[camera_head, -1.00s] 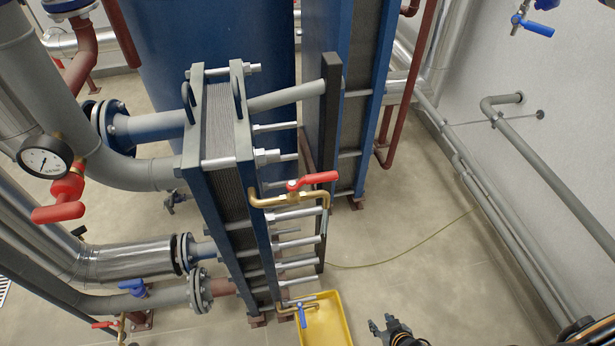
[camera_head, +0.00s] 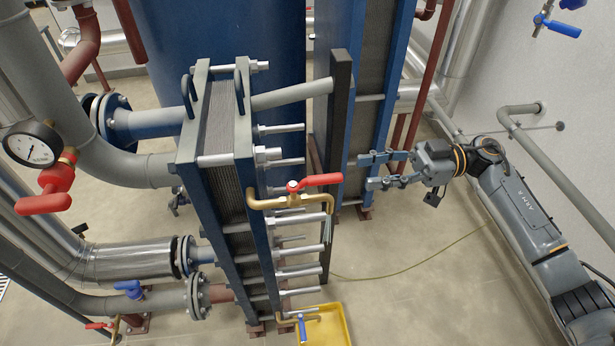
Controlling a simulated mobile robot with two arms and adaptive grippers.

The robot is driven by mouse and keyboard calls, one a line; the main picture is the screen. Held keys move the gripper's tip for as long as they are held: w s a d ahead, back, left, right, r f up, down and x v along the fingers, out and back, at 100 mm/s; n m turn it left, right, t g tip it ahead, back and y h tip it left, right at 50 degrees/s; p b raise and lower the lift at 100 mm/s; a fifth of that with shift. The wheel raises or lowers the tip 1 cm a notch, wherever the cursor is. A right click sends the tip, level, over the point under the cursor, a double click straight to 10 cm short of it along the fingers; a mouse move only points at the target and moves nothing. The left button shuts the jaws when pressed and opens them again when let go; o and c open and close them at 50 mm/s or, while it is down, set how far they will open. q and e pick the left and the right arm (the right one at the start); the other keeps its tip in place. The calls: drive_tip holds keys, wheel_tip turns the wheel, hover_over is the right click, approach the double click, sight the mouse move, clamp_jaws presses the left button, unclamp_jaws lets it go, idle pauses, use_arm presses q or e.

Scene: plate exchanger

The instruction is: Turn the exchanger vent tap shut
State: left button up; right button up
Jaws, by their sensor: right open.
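A brass tap pipe (camera_head: 270,204) with a red lever handle (camera_head: 318,182) juts from the front of the plate exchanger (camera_head: 225,160), and its spout bends down at the right. The lever lies roughly along the pipe. I take this to be the vent tap. My right gripper (camera_head: 366,171) is open and empty, to the right of the red lever and apart from it, its two fingers pointing left at about the lever's height in the picture. My left gripper is out of view.
Several bolt rods (camera_head: 300,249) stick out around the tap, and a dark upright bar (camera_head: 338,120) stands behind it. A yellow tray (camera_head: 335,325) and a blue-handled tap (camera_head: 302,325) are below. Another red-handled valve (camera_head: 48,190) is at left.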

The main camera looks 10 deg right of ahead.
sight(306, 181)
drive_tip(key=a+p, duration=0.2)
drive_tip(key=a, duration=1.1)
drive_tip(key=shift+w, duration=0.1)
drive_tip(key=shift+c, duration=0.3)
clamp_jaws()
